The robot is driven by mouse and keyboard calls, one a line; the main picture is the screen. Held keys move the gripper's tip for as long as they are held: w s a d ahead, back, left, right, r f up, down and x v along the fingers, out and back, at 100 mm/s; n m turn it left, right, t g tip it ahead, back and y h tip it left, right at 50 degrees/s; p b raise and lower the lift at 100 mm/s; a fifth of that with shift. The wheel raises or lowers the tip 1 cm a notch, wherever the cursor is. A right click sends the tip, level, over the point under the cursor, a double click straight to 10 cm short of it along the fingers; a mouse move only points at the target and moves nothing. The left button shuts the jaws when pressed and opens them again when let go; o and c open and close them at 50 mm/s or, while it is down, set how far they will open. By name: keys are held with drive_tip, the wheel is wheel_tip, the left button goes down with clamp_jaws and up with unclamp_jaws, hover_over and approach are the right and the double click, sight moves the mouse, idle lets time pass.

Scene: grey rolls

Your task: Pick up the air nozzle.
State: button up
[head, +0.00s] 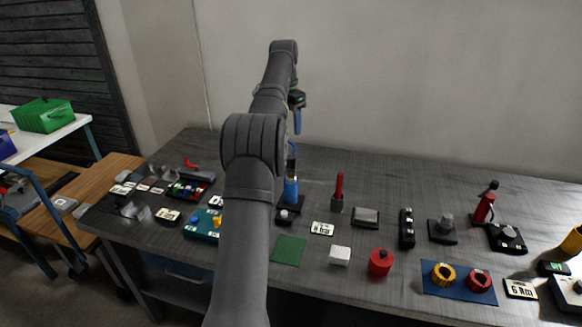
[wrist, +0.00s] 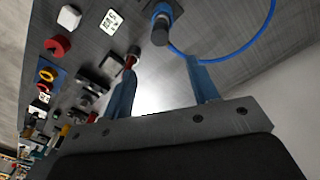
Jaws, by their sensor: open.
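A blue upright piece, which looks like the air nozzle (head: 290,190), stands on a small dark base right of my arm in the head view. In the wrist view the blue nozzle (wrist: 168,8) shows at the top edge with a dark grey end and a thin blue hose (wrist: 262,38) looping to the right. My gripper (head: 295,142) is above the nozzle, apart from it. Its two blue fingers are spread, and the space between the fingertips (wrist: 162,68) is empty. My arm hides part of the bench left of the nozzle.
A red-handled tool (head: 339,188) stands upright close to the right of the nozzle. A green mat (head: 289,249), a white block (head: 340,255) and a red knob (head: 381,262) lie nearer. Bare bench (head: 340,160) and a wall are behind.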

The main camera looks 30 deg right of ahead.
sight(291, 157)
drive_tip(key=shift+m+t+y, duration=0.3)
drive_tip(key=f, duration=1.6)
drive_tip(key=shift+s+d, duration=0.2)
drive_tip(key=shift+s, duration=0.1)
clamp_jaws()
drive_tip(key=shift+r, duration=0.7)
wheel_tip(291, 157, up, 3)
drive_tip(key=shift+f, duration=0.1)
drive_tip(key=s+d+r, duration=0.4)
drive_tip(key=s+r, duration=0.2)
drive_tip(key=s, duration=0.4)
drive_tip(key=shift+s+d+r, duration=0.35)
drive_tip(key=shift+s, duration=0.05)
